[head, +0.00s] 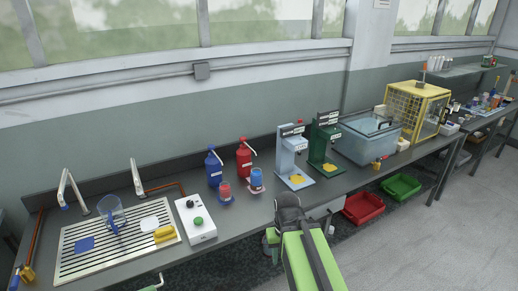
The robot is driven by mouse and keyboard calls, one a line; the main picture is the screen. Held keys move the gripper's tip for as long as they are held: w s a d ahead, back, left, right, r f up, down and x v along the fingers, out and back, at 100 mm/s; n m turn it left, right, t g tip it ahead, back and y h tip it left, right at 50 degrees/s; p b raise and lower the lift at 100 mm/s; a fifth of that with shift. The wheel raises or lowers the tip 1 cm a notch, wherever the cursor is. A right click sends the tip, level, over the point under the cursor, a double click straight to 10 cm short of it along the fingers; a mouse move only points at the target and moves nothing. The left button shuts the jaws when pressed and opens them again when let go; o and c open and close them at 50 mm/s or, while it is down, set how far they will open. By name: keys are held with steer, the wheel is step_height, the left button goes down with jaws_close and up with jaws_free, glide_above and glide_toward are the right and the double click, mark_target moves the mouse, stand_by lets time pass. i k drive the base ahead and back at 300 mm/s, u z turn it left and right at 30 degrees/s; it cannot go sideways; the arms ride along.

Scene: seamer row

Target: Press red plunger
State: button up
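A red pump bottle (244,161) with a pale angled spout stands near the wall at the back of the counter. A matching blue pump bottle (214,171) stands to its left. A small red part (300,123) shows behind the light blue bench machine; its shape is too small to make out. My gripper (288,200) is dark and sits at the counter's front edge, in front of the light blue machine and well apart from the red bottle. Its fingers are too small and blurred to tell whether they are open. Nothing visible is held.
A red-lidded cup (225,191) and a blue-topped cup (256,180) stand before the bottles. A white box with a green button (196,220) is left. Light blue (290,155) and green (322,145) machines stand right. A drainer (115,248) with a jug is far left.

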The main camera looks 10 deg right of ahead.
mark_target(243, 139)
steer(key=u, duration=0.2)
steer(key=i, duration=0.85)
steer(key=u, duration=2.35)
steer(key=k, duration=0.95)
steer(key=z, duration=0.85)
steer(key=i, duration=0.95)
steer(key=u, duration=0.1)
